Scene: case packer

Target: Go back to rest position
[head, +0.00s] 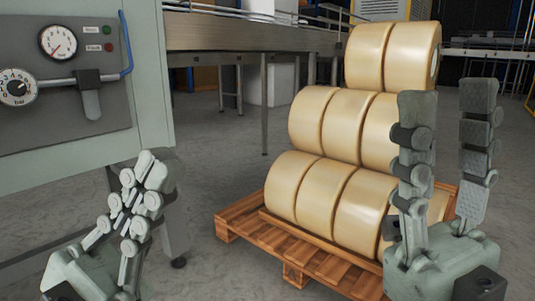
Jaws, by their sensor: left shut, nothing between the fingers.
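My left gripper (152,172) is at the lower left, in front of the grey machine cabinet. Its fingers are drawn together and nothing is held between them. My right gripper (448,98) is at the lower right, pointing up. Its two fingers stand wide apart with nothing between them, and it covers the right part of the roll stack. Both grippers look free of any contact with the objects around them.
A grey cabinet (150,90) with gauges, a handle and a blue hose stands at left. Cream rolls (325,190) are stacked on a wooden pallet (250,232) at centre right. A conveyor (250,40) runs behind. Bare floor lies between cabinet and pallet.

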